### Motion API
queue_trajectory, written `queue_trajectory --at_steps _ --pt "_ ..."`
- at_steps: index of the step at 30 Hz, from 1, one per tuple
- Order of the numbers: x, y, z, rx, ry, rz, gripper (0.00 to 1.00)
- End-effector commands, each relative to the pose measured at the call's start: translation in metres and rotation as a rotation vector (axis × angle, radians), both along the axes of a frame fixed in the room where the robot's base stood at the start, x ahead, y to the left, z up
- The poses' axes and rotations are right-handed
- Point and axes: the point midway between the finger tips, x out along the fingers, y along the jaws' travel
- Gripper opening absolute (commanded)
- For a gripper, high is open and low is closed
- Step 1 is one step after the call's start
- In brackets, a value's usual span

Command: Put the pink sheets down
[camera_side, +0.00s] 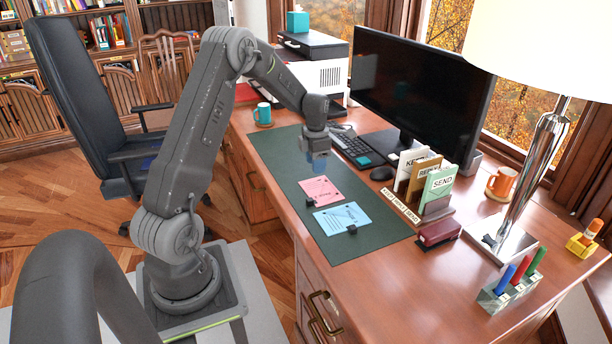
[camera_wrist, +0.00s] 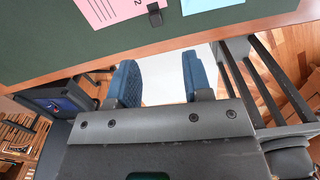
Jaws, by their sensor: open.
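The pink sheets (camera_side: 320,190) lie flat on the dark green desk mat (camera_side: 275,150), with a small black clip at their lower edge. In the wrist view the pink sheets (camera_wrist: 108,10) show at the top, cut off by the frame, with the black clip (camera_wrist: 155,14) on them. My gripper (camera_side: 316,163) is above the mat, behind the pink sheets in the side view and apart from them. In the wrist view its two blue fingers (camera_wrist: 158,85) are spread apart with nothing between them.
Blue sheets (camera_side: 342,218) with a black clip lie on the mat just in front of the pink ones.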

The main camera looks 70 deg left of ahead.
Motion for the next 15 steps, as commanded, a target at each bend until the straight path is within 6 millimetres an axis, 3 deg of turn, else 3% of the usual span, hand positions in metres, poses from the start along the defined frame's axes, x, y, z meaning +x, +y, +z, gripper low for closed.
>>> queue_trajectory --at_steps 4,8,15 --pt "0.004 -0.053 0.058 0.054 -0.047 -0.382 0.46" --pt "-0.009 -0.115 0.111 0.124 -0.084 -0.843 0.46" --pt "-0.068 -0.219 0.177 0.307 -0.119 -1.694 0.46"
